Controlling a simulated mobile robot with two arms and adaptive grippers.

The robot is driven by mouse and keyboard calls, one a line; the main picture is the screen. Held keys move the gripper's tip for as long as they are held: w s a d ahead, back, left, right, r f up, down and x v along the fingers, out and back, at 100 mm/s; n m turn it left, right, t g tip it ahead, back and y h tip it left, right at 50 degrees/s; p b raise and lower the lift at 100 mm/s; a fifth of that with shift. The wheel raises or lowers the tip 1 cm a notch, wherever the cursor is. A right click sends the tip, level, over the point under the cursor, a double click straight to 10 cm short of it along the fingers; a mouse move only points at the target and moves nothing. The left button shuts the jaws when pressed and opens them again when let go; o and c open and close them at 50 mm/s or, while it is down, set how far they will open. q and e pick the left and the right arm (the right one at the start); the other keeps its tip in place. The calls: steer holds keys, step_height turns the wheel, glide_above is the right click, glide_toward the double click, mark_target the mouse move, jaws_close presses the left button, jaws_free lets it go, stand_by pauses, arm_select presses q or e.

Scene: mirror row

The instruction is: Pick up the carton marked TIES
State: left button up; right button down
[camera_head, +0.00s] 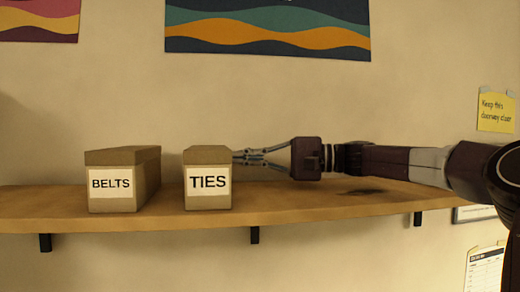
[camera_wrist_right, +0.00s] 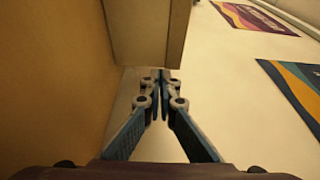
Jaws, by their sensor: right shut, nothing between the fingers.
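The carton marked TIES (camera_head: 208,159) is a brown box with a white label, standing upright on the wooden shelf. My right gripper (camera_head: 240,157) reaches in from the right, level with the carton's upper part. Its fingers are shut with nothing between them, and the tips are at or very close to the carton's right side. In the right wrist view the carton (camera_wrist_right: 145,30) is straight ahead of the closed fingertips (camera_wrist_right: 161,76); I cannot tell whether they touch it. My left gripper is not in view.
A similar carton marked BELTS (camera_head: 148,160) stands to the left, with a gap between the two. The shelf (camera_head: 300,203) is otherwise bare. The wall is behind it, with a wavy poster (camera_head: 267,33) above and a yellow note (camera_head: 495,112) at right.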

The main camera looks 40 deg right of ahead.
steer(key=shift+w+a+f+p, duration=0.1)
steer(key=shift+w+p, duration=0.1)
steer(key=shift+w, duration=0.35)
steer(key=shift+w+a+f+p, duration=0.1)
steer(key=shift+w+p, duration=0.05)
steer(key=shift+w, duration=0.35)
steer(key=shift+w+a, duration=0.1)
steer(key=shift+w, duration=0.05)
steer(key=shift+a+r, duration=0.1)
steer(key=shift+a, duration=0.1)
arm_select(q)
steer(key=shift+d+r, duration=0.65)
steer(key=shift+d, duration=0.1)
arm_select(e)
steer(key=shift+s+a, duration=0.1)
steer(key=shift+s, duration=0.1)
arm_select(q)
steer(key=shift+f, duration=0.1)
